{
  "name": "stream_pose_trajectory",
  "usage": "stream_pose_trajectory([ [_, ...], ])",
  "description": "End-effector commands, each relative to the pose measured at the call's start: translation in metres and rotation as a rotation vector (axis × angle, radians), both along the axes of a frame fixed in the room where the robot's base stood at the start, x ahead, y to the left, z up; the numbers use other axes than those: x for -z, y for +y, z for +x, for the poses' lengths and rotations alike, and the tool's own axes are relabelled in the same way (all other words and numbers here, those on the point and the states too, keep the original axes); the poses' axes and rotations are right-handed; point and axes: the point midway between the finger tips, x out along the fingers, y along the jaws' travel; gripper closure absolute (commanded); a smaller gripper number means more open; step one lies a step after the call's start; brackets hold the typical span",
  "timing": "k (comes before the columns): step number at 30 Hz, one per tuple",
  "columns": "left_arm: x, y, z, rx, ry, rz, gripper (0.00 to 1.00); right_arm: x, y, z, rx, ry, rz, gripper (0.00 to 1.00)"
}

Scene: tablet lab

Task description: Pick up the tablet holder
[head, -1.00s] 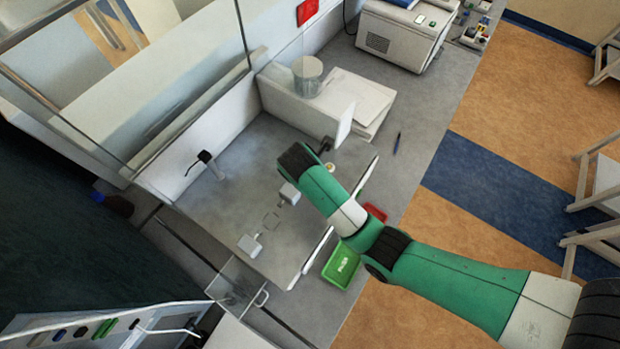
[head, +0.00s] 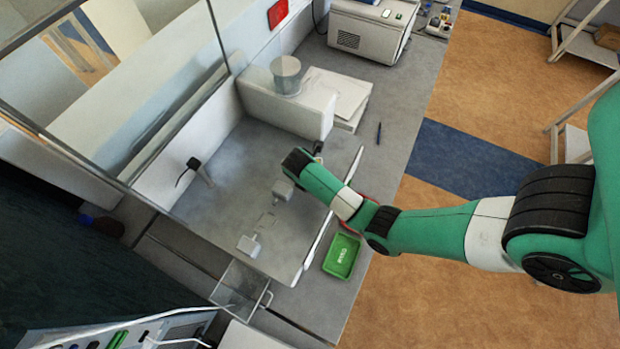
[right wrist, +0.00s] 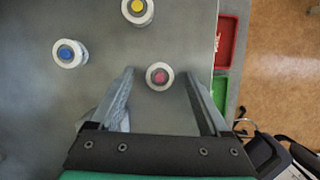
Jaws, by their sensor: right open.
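In the right wrist view three round white pieces stand on the grey surface: one with a pink centre (right wrist: 160,76), one with a yellow centre (right wrist: 137,8) and one with a blue centre (right wrist: 69,53). I cannot tell which thing is the tablet holder. My right gripper (right wrist: 158,74) is open, and the pink-centred piece shows between its fingertips. I cannot tell the height gap. A pale, partly transparent thing (right wrist: 120,120) shows by the left finger. In the head view my right arm comes in from the right and its fingers are not clear. My left gripper is not in view.
A green tray (head: 342,256) lies right of the work surface; in the right wrist view a red tray (right wrist: 226,40) lies beyond it. Two pale blocks (head: 283,189) (head: 249,246) sit on the surface. A clear jar (head: 286,76) stands on a white ledge (head: 305,113).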

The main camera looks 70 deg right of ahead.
Motion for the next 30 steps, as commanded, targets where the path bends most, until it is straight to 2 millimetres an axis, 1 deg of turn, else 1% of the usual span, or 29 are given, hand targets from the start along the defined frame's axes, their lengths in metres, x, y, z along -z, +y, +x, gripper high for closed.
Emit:
stream_pose_trajectory([
  [2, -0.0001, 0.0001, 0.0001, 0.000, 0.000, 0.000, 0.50, 0.0048, -0.0015, -0.0016, 0.004, 0.001, 0.001, 0.20],
  [7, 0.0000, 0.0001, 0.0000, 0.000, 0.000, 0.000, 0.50, 0.0050, -0.0015, -0.0012, 0.004, -0.001, 0.000, 0.20],
  [8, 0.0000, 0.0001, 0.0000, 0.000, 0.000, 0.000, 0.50, 0.0049, -0.0015, -0.0012, 0.004, -0.001, 0.000, 0.22],
  [9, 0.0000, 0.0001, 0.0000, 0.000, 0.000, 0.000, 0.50, 0.0049, -0.0015, -0.0011, 0.003, -0.001, 0.000, 0.29],
  [11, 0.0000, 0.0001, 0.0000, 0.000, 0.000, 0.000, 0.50, 0.0048, -0.0015, -0.0011, 0.003, -0.001, 0.000, 0.40],
  [15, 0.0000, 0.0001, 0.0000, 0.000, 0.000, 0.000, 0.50, 0.0047, -0.0015, -0.0011, 0.003, -0.001, 0.000, 0.65],
  [21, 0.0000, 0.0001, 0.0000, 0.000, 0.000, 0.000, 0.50, 0.0046, -0.0014, -0.0011, 0.003, -0.001, 0.000, 1.00],
  [30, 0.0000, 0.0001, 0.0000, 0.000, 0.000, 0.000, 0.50, 0.0038, -0.0013, -0.0007, 0.002, -0.001, 0.000, 1.00],
])
